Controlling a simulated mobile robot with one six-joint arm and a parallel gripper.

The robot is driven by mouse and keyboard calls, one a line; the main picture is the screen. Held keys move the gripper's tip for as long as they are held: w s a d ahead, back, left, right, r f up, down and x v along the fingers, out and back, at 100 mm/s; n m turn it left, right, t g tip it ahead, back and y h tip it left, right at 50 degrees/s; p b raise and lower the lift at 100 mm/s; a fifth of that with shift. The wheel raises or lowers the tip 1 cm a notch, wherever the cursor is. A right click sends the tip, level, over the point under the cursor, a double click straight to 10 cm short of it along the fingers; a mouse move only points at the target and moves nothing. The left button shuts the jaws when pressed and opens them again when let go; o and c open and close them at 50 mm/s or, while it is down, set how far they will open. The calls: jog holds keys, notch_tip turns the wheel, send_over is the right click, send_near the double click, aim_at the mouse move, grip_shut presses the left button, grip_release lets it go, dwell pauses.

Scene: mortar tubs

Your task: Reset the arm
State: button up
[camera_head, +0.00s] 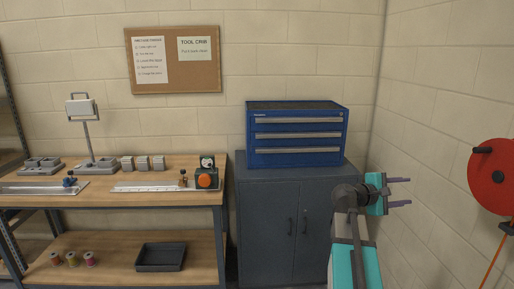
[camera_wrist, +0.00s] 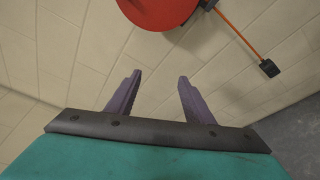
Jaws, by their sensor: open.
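My gripper (camera_head: 400,192) is at the right in the head view, in front of the grey cabinet's right side and the right-hand wall, with its fingers pointing right. In the wrist view my gripper (camera_wrist: 155,95) shows two purple fingers set apart with nothing between them. It is open and empty. The fingers point toward the block wall, apart from the red reel as far as I can tell.
A red reel (camera_head: 490,178) with an orange hose hangs on the right wall; it also shows in the wrist view (camera_wrist: 160,12). A blue drawer chest (camera_head: 296,158) stands on a grey cabinet (camera_head: 266,215). A wooden workbench (camera_head: 100,194) with tools is at left.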

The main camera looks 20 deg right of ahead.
jog(key=w+a+f+n+t+y, duration=0.1)
jog(key=w+a+f, duration=0.1)
jog(key=a+f, duration=0.35)
jog(key=w+a+f+n+y, duration=0.1)
jog(key=w+a+f, duration=0.15)
jog(key=f, duration=0.65)
jog(key=w+a+f+n+t+y, duration=0.1)
jog(key=w+a+f, duration=0.15)
jog(key=f, duration=0.55)
jog(key=s+a+f+g+y, duration=0.1)
jog(key=s+a+f+y, duration=0.1)
jog(key=a+f, duration=0.65)
jog(key=s+a+f+y, duration=0.15)
jog(key=a+f, duration=0.45)
jog(key=f, duration=0.6)
jog(key=s+a+f+g+y, duration=0.2)
jog(key=s+a+f, duration=0.5)
jog(key=a+f, duration=0.15)
jog(key=s+a+f+g+y, duration=0.1)
jog(key=s+a+f+y, duration=0.1)
jog(key=s+a+f, duration=0.65)
jog(key=s+a+f+m+g+y, duration=0.2)
jog(key=s+a+f+m+y, duration=0.1)
jog(key=s+a, duration=0.3)
jog(key=s+a+f+m+g+y, duration=0.1)
jog(key=s+a+f+m+y, duration=0.2)
jog(key=s+a+m, duration=0.2)
jog(key=shift+s+a+f+g, duration=0.4)
jog(key=shift+s+a, duration=0.1)
jog(key=shift+s, duration=0.5)
